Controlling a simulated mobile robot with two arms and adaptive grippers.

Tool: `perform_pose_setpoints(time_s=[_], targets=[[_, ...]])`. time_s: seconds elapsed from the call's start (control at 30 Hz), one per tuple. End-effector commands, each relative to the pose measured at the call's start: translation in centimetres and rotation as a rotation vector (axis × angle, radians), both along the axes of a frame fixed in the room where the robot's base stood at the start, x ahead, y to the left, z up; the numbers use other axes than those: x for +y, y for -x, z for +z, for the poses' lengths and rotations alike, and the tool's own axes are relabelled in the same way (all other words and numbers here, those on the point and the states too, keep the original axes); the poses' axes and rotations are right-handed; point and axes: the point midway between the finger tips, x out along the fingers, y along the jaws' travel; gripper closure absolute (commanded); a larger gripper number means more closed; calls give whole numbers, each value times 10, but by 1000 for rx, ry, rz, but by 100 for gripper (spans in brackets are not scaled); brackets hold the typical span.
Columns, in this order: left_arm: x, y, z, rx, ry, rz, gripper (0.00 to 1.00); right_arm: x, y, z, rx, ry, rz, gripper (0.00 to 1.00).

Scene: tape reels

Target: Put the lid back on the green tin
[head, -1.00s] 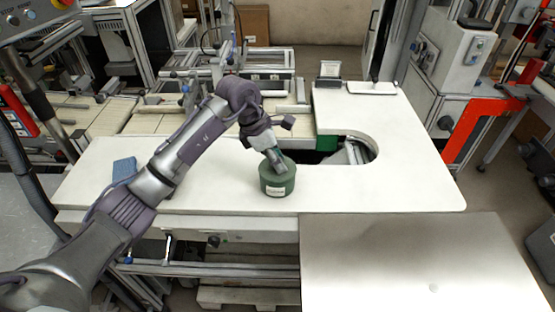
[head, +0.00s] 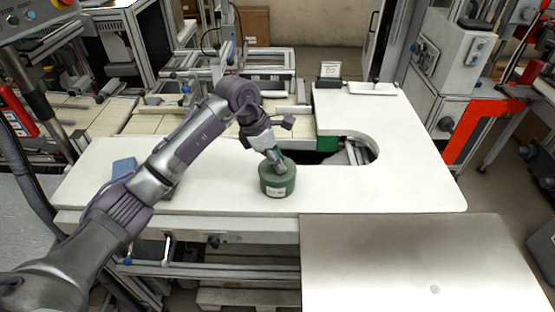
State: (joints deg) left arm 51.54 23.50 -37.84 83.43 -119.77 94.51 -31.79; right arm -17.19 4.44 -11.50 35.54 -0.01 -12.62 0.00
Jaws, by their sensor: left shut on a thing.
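The green tin (head: 277,186) stands upright on the white worktop, left of the cutout, with a pale label on its front. My left gripper (head: 276,163) comes down onto the top of the tin from the upper left. It is shut on the lid, which shows as a green surface at the tin's top. The fingers hide part of the lid, and I cannot tell whether it is fully seated. My right gripper is not in view.
A blue block (head: 124,168) lies on the worktop (head: 400,180) at the left, close to my left arm. A small framed sign (head: 329,71) and a white tray (head: 372,88) are at the back. The worktop right of the tin is clear, beyond the cutout.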

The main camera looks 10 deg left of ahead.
Motion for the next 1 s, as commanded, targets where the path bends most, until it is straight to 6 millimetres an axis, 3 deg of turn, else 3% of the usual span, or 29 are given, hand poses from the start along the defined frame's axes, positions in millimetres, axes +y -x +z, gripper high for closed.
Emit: perform_pose_setpoints(time_s=[1.0], targets=[[-1, 0, -2, -2, 0, -1, 100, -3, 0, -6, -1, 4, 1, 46]])
